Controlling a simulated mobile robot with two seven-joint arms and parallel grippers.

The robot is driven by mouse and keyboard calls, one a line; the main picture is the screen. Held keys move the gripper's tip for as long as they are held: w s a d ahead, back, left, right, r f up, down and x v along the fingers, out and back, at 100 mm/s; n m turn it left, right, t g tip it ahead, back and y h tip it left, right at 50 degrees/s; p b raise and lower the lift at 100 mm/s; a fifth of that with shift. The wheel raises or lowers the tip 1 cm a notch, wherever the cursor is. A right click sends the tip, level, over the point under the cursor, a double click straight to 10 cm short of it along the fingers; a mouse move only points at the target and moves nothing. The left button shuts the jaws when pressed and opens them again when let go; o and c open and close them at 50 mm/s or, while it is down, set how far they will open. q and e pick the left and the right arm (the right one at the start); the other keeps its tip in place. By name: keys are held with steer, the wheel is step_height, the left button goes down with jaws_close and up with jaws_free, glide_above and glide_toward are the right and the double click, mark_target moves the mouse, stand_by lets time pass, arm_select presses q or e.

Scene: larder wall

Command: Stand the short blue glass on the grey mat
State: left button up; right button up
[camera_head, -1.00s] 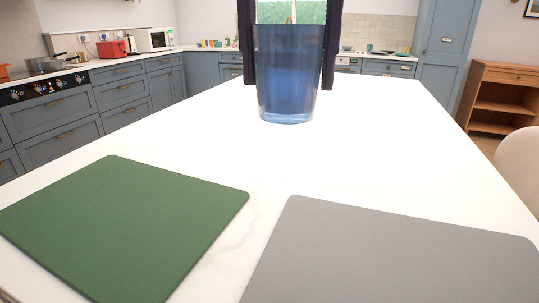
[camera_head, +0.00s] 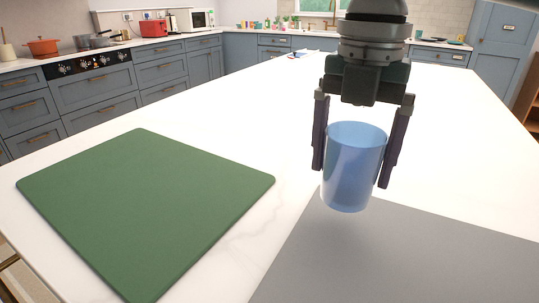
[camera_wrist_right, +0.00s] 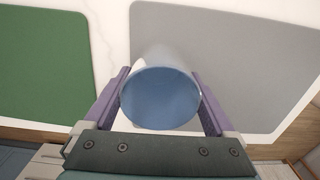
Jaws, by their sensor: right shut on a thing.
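The short blue glass (camera_head: 353,168) is upright between the fingers of my right gripper (camera_head: 356,160), which is shut on it. In the head view its base overlaps the far left corner of the grey mat (camera_head: 400,250); it seems held above the surface, though the exact gap is hard to tell. In the right wrist view I look down on the blue glass (camera_wrist_right: 160,97) between the purple fingers, with the grey mat (camera_wrist_right: 235,50) beyond it. My left gripper is not in view.
A green mat (camera_head: 140,205) lies on the white table (camera_head: 240,105) left of the grey mat, with a bare strip between them. The grey mat has nothing on it in view. Blue cabinets (camera_head: 95,90) and a counter with kitchen things stand behind the table.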

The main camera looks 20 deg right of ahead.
mark_target(346, 187)
steer(key=shift+f, duration=2.15)
steer(key=shift+f, duration=0.1)
steer(key=o, duration=1.3)
steer(key=shift+o, duration=0.2)
step_height(346, 187, up, 12)
steer(key=shift+p, duration=0.3)
